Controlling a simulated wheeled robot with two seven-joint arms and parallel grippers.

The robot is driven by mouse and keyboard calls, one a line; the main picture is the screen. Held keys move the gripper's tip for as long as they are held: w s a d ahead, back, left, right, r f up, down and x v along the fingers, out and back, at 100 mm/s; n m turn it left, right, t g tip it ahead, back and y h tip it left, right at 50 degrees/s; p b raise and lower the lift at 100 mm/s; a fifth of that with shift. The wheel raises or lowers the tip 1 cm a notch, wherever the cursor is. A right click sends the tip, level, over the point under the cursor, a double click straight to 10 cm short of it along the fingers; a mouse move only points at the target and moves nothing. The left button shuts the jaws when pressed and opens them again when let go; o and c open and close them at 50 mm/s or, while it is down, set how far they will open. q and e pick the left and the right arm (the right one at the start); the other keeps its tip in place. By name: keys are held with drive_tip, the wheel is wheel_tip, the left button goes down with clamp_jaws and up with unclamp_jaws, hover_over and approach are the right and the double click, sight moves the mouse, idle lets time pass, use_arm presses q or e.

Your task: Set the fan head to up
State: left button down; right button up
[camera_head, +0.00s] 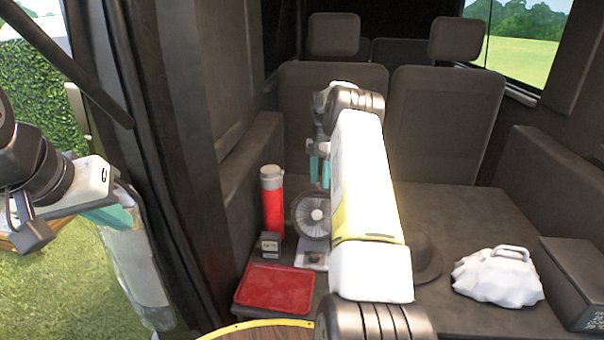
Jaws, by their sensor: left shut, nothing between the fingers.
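The fan (312,216) stands in the vehicle's cargo area, with its round grille facing me and a light base below it. My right arm crosses in front and hides part of its right side. My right gripper (320,171) is just above and behind the fan head in the picture; its two teal fingers point down with a gap between them, and nothing shows between them. I cannot tell whether it touches the fan. My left gripper (112,216) is shut and empty at the far left, outside the vehicle's door frame.
A red bottle (273,205) and a small box (268,244) stand left of the fan. A red tray (276,288) lies in front. A dark hat (427,258) is partly hidden by my arm. A white bag (498,277) and dark box (577,280) are right. Seats stand behind.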

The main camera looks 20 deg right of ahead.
drive_tip(key=shift+r, duration=0.1)
drive_tip(key=v, duration=0.7)
drive_tip(key=shift+r, duration=0.3)
